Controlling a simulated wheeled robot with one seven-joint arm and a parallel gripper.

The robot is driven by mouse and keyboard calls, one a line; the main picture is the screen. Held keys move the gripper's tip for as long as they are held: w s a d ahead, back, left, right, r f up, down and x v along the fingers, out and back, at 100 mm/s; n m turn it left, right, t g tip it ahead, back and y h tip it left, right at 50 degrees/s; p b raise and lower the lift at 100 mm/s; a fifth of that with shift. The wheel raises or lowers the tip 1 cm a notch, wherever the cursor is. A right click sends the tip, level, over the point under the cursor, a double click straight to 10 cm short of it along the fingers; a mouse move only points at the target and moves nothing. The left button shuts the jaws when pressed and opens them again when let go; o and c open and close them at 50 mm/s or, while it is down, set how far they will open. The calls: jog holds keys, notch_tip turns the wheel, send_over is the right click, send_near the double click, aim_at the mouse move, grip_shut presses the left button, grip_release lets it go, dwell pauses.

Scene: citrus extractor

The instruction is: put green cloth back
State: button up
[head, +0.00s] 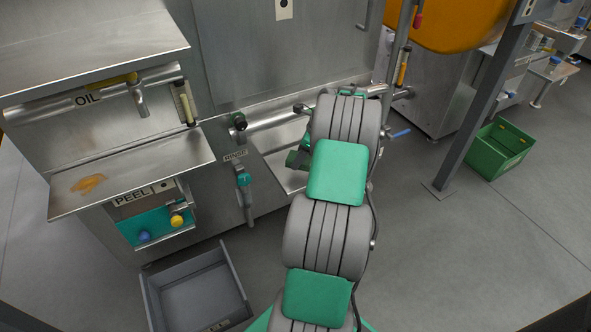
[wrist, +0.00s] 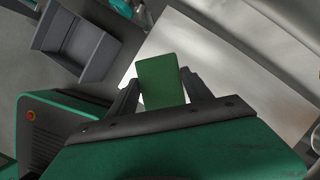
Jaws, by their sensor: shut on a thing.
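The green cloth (wrist: 160,80) is a flat, dark green piece held upright between the fingers of my gripper (wrist: 163,88) in the wrist view. The gripper is shut on it. In the head view my gripper (head: 301,158) is partly hidden behind my arm, and only a small dark green bit of the cloth (head: 292,159) shows. Both are over a pale steel tray (head: 278,165) at the foot of the machine. I cannot tell whether the cloth touches the tray.
Left of the arm are the RINSE valve (head: 243,180), the PEEL opening (head: 150,222) and a steel shelf with an orange stain (head: 135,172). A grey open bin (head: 197,290) stands on the floor. A green crate (head: 500,148) and a post (head: 478,95) are at right.

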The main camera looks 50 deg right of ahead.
aim_at(295, 173)
jog(key=b+x, duration=0.3)
jog(key=x, duration=0.2)
jog(key=shift+s+d+f, duration=0.15)
jog(key=shift+f, duration=0.1)
jog(key=shift+r, duration=0.2)
jog(key=shift+f, duration=0.1)
jog(key=o, duration=1.3)
jog(key=p+v, duration=0.6)
jog(key=v, duration=0.6)
